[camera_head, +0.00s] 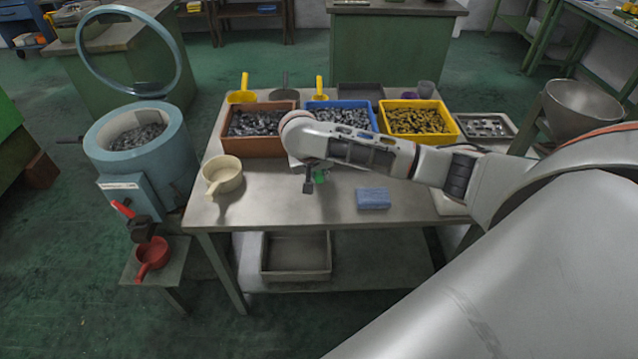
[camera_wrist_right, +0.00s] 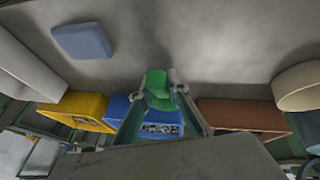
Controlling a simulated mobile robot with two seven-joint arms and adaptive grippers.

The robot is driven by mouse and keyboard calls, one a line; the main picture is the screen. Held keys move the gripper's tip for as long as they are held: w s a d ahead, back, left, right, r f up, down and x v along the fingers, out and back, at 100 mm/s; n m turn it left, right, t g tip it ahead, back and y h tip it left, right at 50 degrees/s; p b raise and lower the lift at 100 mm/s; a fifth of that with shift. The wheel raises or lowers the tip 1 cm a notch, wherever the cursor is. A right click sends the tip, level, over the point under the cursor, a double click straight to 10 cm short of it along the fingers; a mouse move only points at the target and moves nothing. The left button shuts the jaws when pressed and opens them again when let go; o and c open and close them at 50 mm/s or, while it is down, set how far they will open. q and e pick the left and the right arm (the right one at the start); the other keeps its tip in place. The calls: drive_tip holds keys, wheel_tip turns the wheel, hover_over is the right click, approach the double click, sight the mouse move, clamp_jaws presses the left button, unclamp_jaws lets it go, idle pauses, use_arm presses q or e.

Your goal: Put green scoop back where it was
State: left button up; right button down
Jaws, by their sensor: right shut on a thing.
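The green scoop (camera_head: 319,177) shows as a small green patch at my right gripper (camera_head: 313,183), above the middle of the table. In the right wrist view the green scoop (camera_wrist_right: 156,88) sits between the fingertips of my right gripper (camera_wrist_right: 163,95), which is shut on it. Most of the scoop is hidden by the gripper in the head view. My right arm reaches in from the right across the table, in front of the blue bin (camera_head: 370,116). My left gripper is not in view.
On the steel table (camera_head: 285,205) stand a brown bin (camera_head: 262,146), a yellow bin (camera_head: 420,132), a cream scoop (camera_head: 222,175) and a blue sponge (camera_head: 373,198). Two yellow scoops stand behind the bins. A red scoop (camera_head: 152,255) rests on a low stand beside the blue round machine (camera_head: 150,160).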

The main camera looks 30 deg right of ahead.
wheel_tip(320, 180, down, 4)
drive_tip(key=shift+r, duration=0.25)
drive_tip(key=c, duration=2)
unclamp_jaws()
drive_tip(key=shift+o, duration=0.2)
drive_tip(key=shift+r, duration=0.1)
